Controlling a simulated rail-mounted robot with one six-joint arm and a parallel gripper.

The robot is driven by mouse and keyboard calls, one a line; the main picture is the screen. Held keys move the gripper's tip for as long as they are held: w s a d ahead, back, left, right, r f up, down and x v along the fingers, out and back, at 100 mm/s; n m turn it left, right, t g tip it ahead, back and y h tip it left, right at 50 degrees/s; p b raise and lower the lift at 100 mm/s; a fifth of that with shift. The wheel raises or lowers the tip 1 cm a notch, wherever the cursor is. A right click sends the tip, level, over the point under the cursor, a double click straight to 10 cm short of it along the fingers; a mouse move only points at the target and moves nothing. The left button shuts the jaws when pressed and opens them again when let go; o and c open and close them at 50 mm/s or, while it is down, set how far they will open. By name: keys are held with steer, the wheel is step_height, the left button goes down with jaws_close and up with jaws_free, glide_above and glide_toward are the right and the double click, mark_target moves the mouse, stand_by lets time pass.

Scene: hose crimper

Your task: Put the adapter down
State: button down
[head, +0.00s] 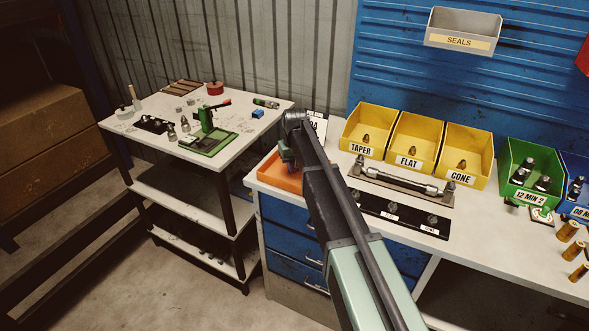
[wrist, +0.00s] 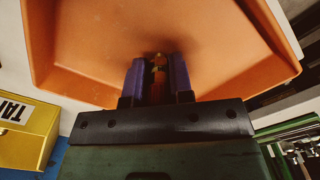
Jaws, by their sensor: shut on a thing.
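My gripper (wrist: 159,62) is shut on the adapter (wrist: 160,70), a small brass-coloured piece between the two purple-blue fingers in the wrist view. Behind it is the orange tray (wrist: 85,50), whose bare floor fills most of that view. A dark shadow lies on the tray floor just past the fingertips. I cannot tell whether the adapter touches the floor. In the head view the gripper (head: 286,153) is over the orange tray (head: 275,177) at the left end of the workbench. My arm hides part of the tray, and the adapter is not visible there.
Yellow bins marked TAPER (head: 358,153), FLAT (head: 406,161) and CONE (head: 455,175) stand right of my arm. A hose on a plate (head: 400,184) and a black strip (head: 400,213) lie before them. A side table (head: 240,118) with a green press (head: 207,138) is left.

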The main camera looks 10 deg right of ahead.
steer(key=shift+f, duration=0.25)
steer(key=c, duration=1)
jaws_free()
steer(key=shift+r, duration=0.1)
step_height(320, 180, up, 13)
steer(key=p, duration=1.2)
steer(key=shift+p, duration=0.3)
steer(key=shift+f, duration=0.2)
steer(key=s+m, duration=0.1)
steer(key=s, duration=3.1)
steer(key=shift+s, duration=0.4)
